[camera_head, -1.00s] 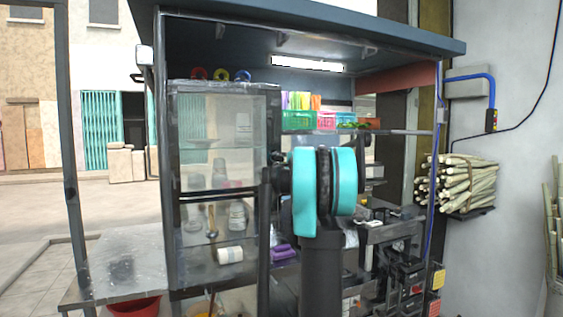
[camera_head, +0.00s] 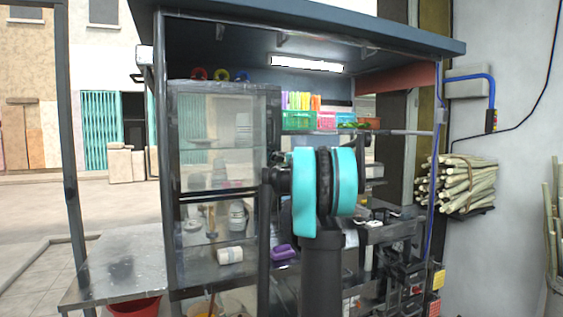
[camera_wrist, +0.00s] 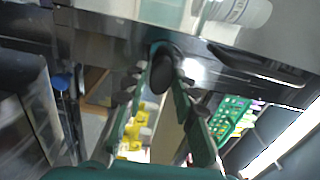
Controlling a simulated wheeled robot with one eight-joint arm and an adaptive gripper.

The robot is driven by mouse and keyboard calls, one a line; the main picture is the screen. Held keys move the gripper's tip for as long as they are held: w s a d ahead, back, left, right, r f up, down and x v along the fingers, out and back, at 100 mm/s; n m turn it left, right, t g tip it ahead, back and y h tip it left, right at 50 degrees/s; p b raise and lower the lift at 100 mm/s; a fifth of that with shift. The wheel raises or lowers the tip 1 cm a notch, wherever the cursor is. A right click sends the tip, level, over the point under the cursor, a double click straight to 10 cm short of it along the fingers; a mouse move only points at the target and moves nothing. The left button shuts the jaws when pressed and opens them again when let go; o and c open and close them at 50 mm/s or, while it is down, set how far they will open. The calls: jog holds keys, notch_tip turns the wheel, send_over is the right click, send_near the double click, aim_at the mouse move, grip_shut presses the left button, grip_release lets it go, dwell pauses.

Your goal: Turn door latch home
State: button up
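The glass door (camera_head: 222,150) of the metal cabinet stands upright in the middle of the head view. In the wrist view, a dark rounded latch knob (camera_wrist: 163,70) sits at the edge of a metal frame (camera_wrist: 115,25). The green fingers of my gripper (camera_wrist: 164,82) reach to it, one on each side. The knob fills the space between the fingertips, so my gripper looks shut on it. Exact finger contact is hard to see. In the head view, my turquoise-banded arm hides my gripper and the latch.
A long dark handle (camera_wrist: 258,65) lies right of the knob. Bottles and jars (camera_head: 237,214) stand on shelves behind the glass. A metal side table (camera_head: 120,268) is at left.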

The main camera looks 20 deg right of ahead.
jog(key=shift+o, duration=1.1)
jog(key=s, duration=1.2)
jog(key=shift+d, duration=0.2)
